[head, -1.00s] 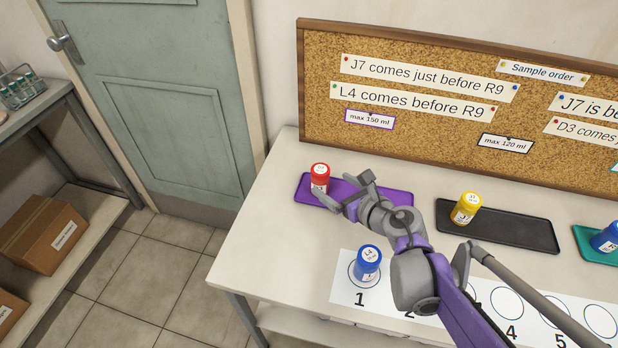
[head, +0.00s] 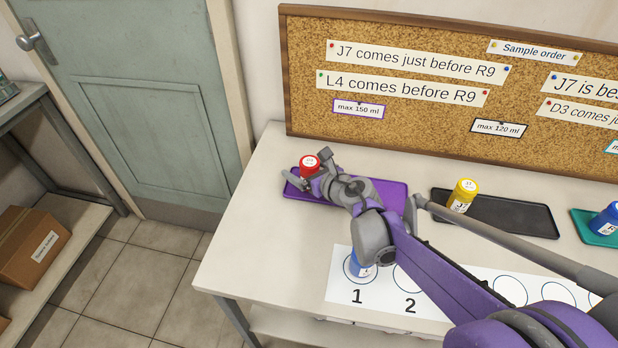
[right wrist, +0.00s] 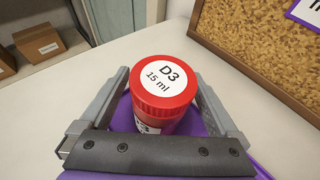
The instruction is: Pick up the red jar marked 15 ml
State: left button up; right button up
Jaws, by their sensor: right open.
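The red jar (head: 309,165) stands upright at the left end of the purple tray (head: 385,193). In the right wrist view the red jar (right wrist: 164,92) shows a lid label reading D3, 15 ml. My right gripper (head: 306,170) is at the jar in the head view. In the right wrist view its open fingers (right wrist: 160,100) stand on either side of the jar, with gaps visible between fingers and jar. The jar's lower part is partly hidden by the gripper. My left gripper is not in view.
A blue jar (head: 360,262) on circle 1 of the white numbered strip (head: 343,290) is partly hidden by my right arm. A yellow jar (head: 463,193) stands on the black tray (head: 510,215), a blue jar (head: 606,220) on the teal tray (head: 590,236). The corkboard (head: 420,60) stands behind.

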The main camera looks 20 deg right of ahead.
jog(key=shift+c, duration=0.2)
jog(key=c, duration=1.4)
